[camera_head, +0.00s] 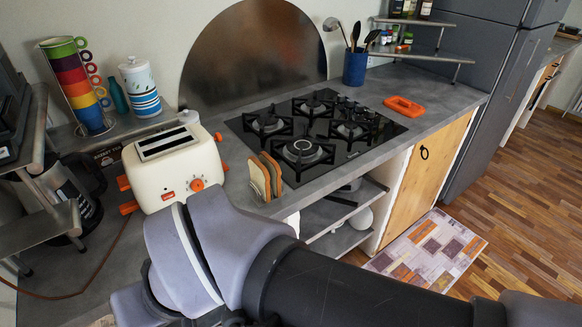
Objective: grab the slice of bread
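Slices of bread (261,179) stand upright side by side, with brown crusts and a pale face, on the counter (336,178) between the toaster and the stove. The cream toaster (175,165) with orange knobs is just left of them. My arm crosses the foreground in front of and below the bread. My gripper is not visible, so its state and its place relative to the bread do not show.
A black gas stove (316,130) lies right of the bread. A stack of colored mugs (75,85), a striped canister (140,87) and a blue utensil pot (354,68) stand along the back. An orange object (403,106) lies on the right counter. Open shelves (345,218) sit below.

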